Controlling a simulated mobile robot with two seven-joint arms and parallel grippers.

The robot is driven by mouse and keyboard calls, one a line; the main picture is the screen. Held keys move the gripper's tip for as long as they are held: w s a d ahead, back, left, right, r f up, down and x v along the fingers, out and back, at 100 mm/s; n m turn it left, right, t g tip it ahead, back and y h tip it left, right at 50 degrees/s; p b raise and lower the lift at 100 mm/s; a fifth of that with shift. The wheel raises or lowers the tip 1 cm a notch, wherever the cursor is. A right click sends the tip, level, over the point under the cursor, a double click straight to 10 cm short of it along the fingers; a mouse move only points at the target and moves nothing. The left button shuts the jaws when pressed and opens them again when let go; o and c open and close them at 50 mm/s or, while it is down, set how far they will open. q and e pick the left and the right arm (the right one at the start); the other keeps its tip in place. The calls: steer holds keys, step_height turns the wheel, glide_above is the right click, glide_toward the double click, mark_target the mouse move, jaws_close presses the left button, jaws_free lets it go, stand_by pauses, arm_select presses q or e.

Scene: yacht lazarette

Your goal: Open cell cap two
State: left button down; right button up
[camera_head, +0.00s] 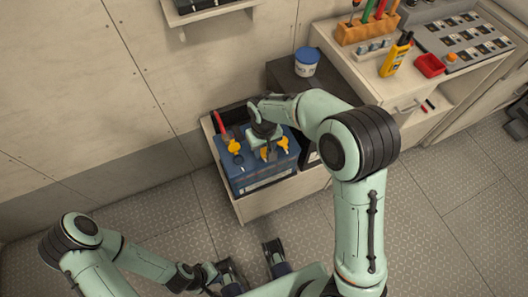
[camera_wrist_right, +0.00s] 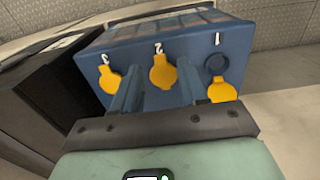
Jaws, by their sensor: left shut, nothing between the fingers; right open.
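The blue battery (camera_head: 262,180) sits in an open box, its numbered top showing in the right wrist view (camera_wrist_right: 150,42). Cell cap two (camera_wrist_right: 163,72) is a yellow cap under the numeral 2 and appears closed. Cap one (camera_wrist_right: 222,90) hangs aside, with a dark round opening (camera_wrist_right: 216,63) beside it. Cap three (camera_wrist_right: 110,80) is yellow and looks closed. My right gripper (camera_wrist_right: 159,76) is open, one finger on each side of cap two; contact cannot be told. In the head view it (camera_head: 264,140) partly hides the battery top. My left gripper (camera_head: 208,273) is shut and empty, low at the left.
A dark box (camera_head: 285,72) with a blue-and-white tub (camera_head: 306,62) stands behind the battery. A bench at the right holds an orange tool rack (camera_head: 367,26), a yellow bottle (camera_head: 396,56) and a red tray (camera_head: 430,66). The floor left of the battery is clear.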

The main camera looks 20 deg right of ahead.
steer(key=shift+f, duration=1.35)
jaws_close()
steer(key=shift+r, duration=0.1)
steer(key=shift+w, duration=0.1)
